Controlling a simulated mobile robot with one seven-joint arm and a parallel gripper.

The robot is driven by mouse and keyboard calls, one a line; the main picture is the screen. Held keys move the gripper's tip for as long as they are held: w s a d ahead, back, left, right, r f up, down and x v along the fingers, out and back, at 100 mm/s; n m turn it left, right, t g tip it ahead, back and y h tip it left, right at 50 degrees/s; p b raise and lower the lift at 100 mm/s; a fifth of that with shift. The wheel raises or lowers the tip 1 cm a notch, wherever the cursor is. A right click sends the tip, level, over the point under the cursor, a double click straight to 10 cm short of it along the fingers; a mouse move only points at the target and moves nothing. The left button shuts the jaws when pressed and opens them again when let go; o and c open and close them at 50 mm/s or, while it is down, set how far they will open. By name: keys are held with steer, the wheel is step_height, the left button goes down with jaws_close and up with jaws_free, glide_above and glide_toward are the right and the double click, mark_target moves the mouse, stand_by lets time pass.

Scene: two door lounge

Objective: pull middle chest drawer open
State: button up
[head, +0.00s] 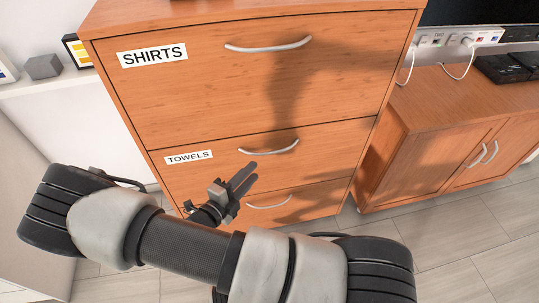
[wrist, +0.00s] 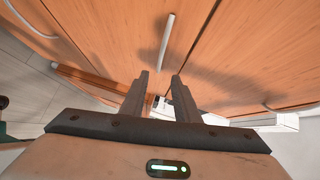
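The wooden chest (head: 115,75) has several stacked drawers. The middle drawer (head: 325,137) is labelled TOWELS, looks shut and has a curved metal handle (head: 270,149). My gripper (head: 253,171) is in front of the chest, just below that handle in the head view. In the wrist view my gripper (wrist: 159,76) is open, its two fingers apart with nothing between them. The middle handle (wrist: 166,42) lies beyond the fingertips, roughly in line with the gap. I see no contact with it.
The SHIRTS drawer (head: 260,85) is above and another drawer (head: 310,200) below, both looking shut. A low wooden cabinet (head: 420,165) with two doors stands at the right. A white shelf (head: 45,86) holds small items at the left. Tiled floor (head: 455,240) lies clear in front.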

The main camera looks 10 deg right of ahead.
mark_target(271, 153)
steer(key=x, duration=1.1)
steer(key=shift+b, duration=0.4)
jaws_close()
